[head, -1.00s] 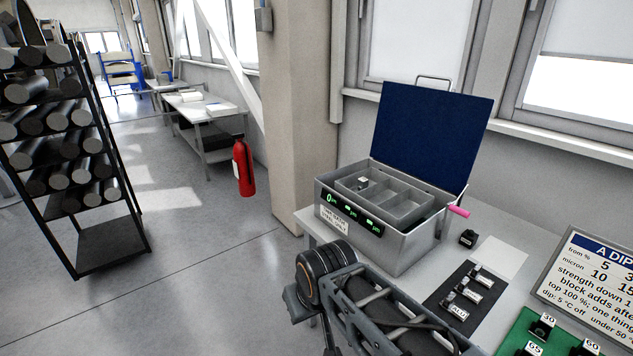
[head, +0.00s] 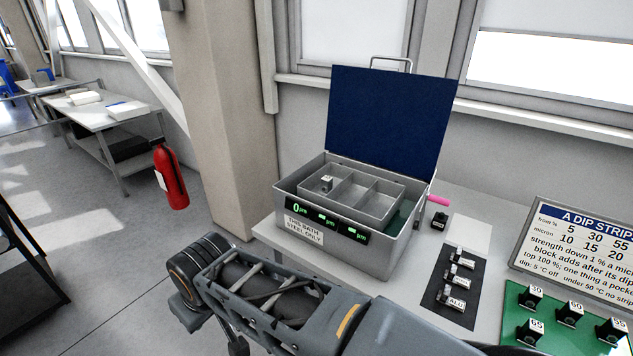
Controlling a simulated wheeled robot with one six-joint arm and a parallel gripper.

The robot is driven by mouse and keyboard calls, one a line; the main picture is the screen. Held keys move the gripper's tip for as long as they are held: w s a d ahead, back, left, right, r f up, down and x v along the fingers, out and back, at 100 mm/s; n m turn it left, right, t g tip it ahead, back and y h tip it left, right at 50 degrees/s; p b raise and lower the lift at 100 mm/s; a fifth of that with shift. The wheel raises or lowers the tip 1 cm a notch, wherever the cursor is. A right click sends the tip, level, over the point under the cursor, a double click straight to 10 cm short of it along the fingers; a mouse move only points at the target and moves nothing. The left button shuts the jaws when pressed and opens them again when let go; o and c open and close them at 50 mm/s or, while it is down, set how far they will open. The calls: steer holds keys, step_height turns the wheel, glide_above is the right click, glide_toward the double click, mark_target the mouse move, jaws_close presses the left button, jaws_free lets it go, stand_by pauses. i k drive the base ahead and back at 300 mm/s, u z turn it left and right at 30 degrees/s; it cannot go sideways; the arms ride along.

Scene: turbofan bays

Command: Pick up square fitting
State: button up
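A small metal block (head: 326,184) sits in the left compartment of the grey tray inside the open steel bath box (head: 377,262). Several small labelled metal pieces (head: 452,270) lie in a row on a black mat (head: 440,289) to the right of the box. The nearest label appears to read ALU. I cannot tell at this size which piece is the square fitting. My arm crosses the bottom of the view, in front of the box. My gripper is not visible.
The blue lid (head: 390,122) stands open behind the box. A small black block (head: 439,220) and a pale sheet (head: 470,231) lie beside it. A green board (head: 513,299) holds numbered dark blocks. A sign (head: 580,240) stands behind the board. A fire extinguisher (head: 171,178) is at the left.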

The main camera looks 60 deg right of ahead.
mark_target(326, 181)
steer(key=z, duration=0.65)
steer(key=i, duration=0.95)
steer(key=z, duration=0.85)
